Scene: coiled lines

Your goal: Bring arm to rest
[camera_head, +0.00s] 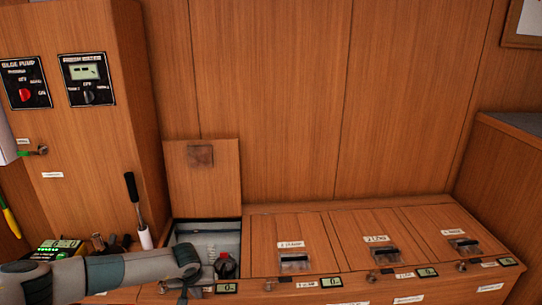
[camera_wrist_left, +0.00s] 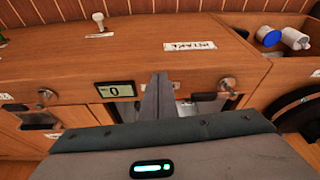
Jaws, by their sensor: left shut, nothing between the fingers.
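My left arm comes in from the left along the bottom of the head view. Its gripper (camera_head: 184,294) points down at the bottom edge, in front of the open locker (camera_head: 178,236). In the left wrist view the fingers (camera_wrist_left: 160,84) are together with nothing between them. They are in front of the wooden cabinet front (camera_wrist_left: 75,88), close to a label reading INTAKE (camera_wrist_left: 190,46). Whether they touch the wood I cannot tell. My right gripper is in neither view.
The open locker's lid (camera_head: 203,185) stands up against the wall. A dark object with red (camera_head: 225,266) sits inside. Closed lids (camera_head: 290,240) with latches run to the right. A black-handled lever (camera_head: 137,210) stands to the left. A blue cup (camera_wrist_left: 269,36) shows in the wrist view.

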